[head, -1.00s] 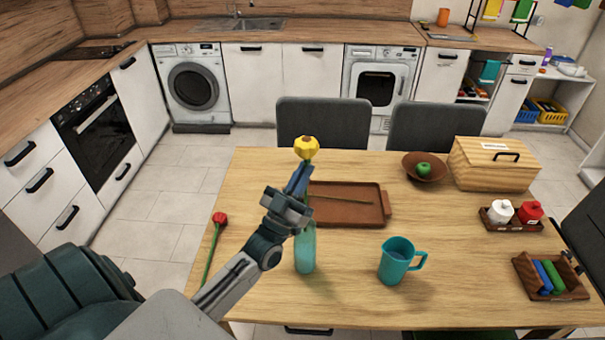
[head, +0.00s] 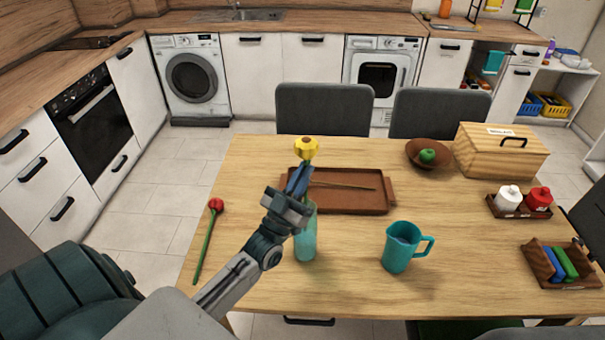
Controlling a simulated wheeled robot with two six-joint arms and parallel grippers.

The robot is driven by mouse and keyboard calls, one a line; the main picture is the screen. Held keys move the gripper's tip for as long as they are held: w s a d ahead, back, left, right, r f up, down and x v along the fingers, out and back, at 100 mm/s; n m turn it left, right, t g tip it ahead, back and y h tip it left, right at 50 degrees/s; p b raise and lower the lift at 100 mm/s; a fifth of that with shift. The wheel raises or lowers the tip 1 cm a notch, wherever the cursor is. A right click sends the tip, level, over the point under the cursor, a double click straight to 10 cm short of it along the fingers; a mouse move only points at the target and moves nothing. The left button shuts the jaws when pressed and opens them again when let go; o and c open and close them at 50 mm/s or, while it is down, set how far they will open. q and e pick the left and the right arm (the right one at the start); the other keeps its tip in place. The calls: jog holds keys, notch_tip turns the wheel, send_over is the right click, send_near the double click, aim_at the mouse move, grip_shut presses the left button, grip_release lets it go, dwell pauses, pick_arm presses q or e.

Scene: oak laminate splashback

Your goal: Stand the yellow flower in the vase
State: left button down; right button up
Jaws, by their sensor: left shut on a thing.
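The yellow flower (head: 306,148) is upright in my left gripper (head: 299,180), which is shut on it just below the bloom. The vase (head: 306,243) is a tall, narrow, teal see-through bottle standing on the table (head: 350,285). The gripper and flower show directly above and in front of the vase's top. My gripper and wrist hide most of the stem and part of the vase's mouth, so I cannot tell whether the stem is inside it. My right gripper is out of view.
A red flower (head: 211,228) lies on the left. A brown tray (head: 350,204) with a thin stick is behind the vase, and a teal jug (head: 399,248) is to its right. A bowl (head: 419,160), wooden box (head: 497,158) and condiment tray (head: 503,211) stand farther right.

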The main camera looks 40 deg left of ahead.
pick_arm(q)
jog(key=shift+f+b, duration=2.95)
jog(key=shift+f, duration=1)
jog(key=c, duration=1.5)
grip_release()
jog(key=b, duration=0.4)
send_near(305, 196)
jog(key=v, duration=0.2)
jog(key=shift+r, duration=0.1)
